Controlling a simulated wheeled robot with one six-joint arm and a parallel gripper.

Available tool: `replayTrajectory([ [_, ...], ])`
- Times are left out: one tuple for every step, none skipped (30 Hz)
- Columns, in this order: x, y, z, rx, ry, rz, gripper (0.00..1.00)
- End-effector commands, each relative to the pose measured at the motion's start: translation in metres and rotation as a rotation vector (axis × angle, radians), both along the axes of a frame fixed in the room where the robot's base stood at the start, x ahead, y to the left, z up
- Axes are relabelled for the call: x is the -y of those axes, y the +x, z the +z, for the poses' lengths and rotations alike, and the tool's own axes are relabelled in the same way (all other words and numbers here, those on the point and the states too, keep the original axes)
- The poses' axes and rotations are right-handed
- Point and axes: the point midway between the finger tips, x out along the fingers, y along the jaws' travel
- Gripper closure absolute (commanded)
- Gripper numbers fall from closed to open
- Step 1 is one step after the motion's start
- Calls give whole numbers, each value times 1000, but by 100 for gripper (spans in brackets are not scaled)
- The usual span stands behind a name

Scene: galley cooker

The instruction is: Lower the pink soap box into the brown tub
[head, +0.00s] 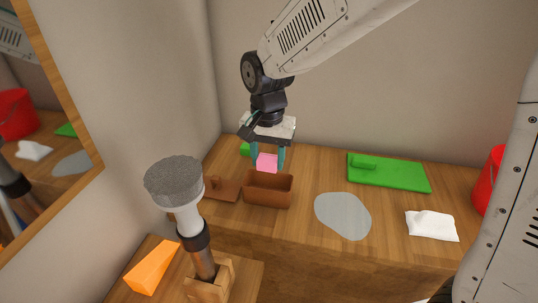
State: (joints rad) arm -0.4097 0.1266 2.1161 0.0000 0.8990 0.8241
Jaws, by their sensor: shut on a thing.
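The pink soap box (267,163) is between the fingers of my gripper (267,158), which is shut on it. The brown tub (270,190) stands open on the wooden counter. The soap box hangs at the back of the tub's opening in the picture, above or just behind its rear rim; I cannot tell its exact height or whether it touches. The tub's inside is partly visible and shows nothing in it.
A brown lid-like piece (222,189) lies left of the tub. A green object (245,149) is behind my gripper. A grey patch (343,215), green board (388,173), white cloth (432,226) and red bucket (488,182) are to the right. A grey-headed tool (175,182) and orange wedge (152,265) stand in front.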

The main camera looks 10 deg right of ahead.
Motion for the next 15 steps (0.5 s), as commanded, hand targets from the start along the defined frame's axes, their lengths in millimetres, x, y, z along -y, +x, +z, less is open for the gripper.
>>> replayTrajectory([
  [0,0,-3,-1,-1,0,77],
  [0,0,-5,-2,-1,0,77],
  [0,0,-6,-1,-1,0,77],
  [0,0,-8,-1,-1,0,77],
  [0,0,-9,-1,-1,0,77],
  [0,0,-11,0,-1,0,77],
  [0,0,-13,-1,-1,0,77],
  [0,0,-14,-1,-1,0,77],
  [0,0,-17,-1,-1,0,77],
  [0,0,-18,-1,-1,0,77],
  [0,0,-20,-1,-1,0,77],
  [0,0,-22,-1,-1,0,77],
  [0,0,-23,-1,-1,0,77],
  [0,0,-24,0,0,0,77],
  [0,0,-26,0,-1,0,77],
])
